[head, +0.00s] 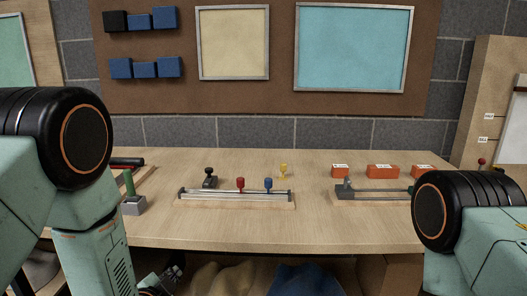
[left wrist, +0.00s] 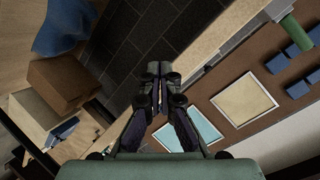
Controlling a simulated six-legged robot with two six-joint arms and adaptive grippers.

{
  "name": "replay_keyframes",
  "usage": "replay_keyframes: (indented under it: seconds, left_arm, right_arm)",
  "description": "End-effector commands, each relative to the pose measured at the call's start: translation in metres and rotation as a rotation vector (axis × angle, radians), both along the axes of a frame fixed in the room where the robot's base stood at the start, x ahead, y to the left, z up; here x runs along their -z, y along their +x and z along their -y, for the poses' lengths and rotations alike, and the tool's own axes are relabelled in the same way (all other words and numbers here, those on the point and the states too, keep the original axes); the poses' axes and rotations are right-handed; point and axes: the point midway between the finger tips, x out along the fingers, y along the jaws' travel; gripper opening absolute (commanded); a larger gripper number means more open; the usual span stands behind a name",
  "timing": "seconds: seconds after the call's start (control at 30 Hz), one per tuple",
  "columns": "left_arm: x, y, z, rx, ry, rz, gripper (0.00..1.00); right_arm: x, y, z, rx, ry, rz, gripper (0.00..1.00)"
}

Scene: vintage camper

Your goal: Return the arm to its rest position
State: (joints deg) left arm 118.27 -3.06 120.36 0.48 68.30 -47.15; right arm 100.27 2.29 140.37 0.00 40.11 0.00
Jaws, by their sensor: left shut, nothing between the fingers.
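My left arm fills the left side of the head view, with its upper link hanging down in front of the bench. My left gripper (head: 174,273) shows small and partly cut off at the bottom edge, below the bench's front edge. In the left wrist view the left gripper (left wrist: 158,70) has its dark fingers together with nothing between them. It is clear of any object there. Part of my right arm shows at the right of the head view; its gripper is out of sight.
A wooden workbench (head: 300,233) spans the view. It carries a rail fixture (head: 235,199) with red and blue knobs, a green-handled lever (head: 130,194), another slider (head: 375,193) and orange boxes (head: 382,171). Cloth heaps (head: 305,279) lie beneath. A cardboard box (left wrist: 62,85) shows in the wrist view.

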Motion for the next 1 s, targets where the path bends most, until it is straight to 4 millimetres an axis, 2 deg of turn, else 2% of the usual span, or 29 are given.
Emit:
replay_keyframes:
  seconds: [0.03,0.1,0.17,0.3,0.4,0.5,0.6,0.73,0.83,1.0]
  left_arm:
    - [0.023,-0.021,-0.003,-0.046,-0.082,-0.095,0.0]
    - [0.054,-0.054,-0.006,-0.134,-0.205,-0.234,0.0]
    - [0.078,-0.086,-0.009,-0.218,-0.295,-0.351,0.0]
    - [0.124,-0.167,-0.014,-0.431,-0.451,-0.602,0.0]
    - [0.146,-0.229,-0.016,-0.586,-0.52,-0.766,0.0]
    - [0.159,-0.288,-0.017,-0.71,-0.543,-0.905,0.0]
    - [0.165,-0.332,-0.018,-0.772,-0.529,-1.008,0.0]
    - [0.171,-0.366,-0.018,-0.805,-0.512,-1.075,0.0]
    - [0.174,-0.373,-0.018,-0.811,-0.508,-1.089,0.0]
    - [0.174,-0.373,-0.018,-0.808,-0.507,-1.089,0.0]
  right_arm:
    - [0.0,0.0,0.0,0.0,0.0,0.0,0.4]
    - [0.0,0.0,0.0,0.0,0.0,0.0,0.4]
    - [0.0,0.0,0.0,0.0,0.0,0.0,0.4]
    - [0.0,0.0,0.0,0.0,0.0,0.0,0.4]
    - [0.0,0.0,0.0,0.0,0.0,0.0,0.4]
    - [0.0,0.0,0.0,0.0,0.0,0.0,0.4]
    - [0.0,0.0,0.0,0.0,0.0,0.0,0.4]
    - [0.0,0.0,0.0,0.0,0.0,0.0,0.4]
    - [0.0,0.0,0.0,0.0,0.0,0.0,0.4]
    - [0.0,0.0,0.0,0.0,0.0,0.0,0.4]
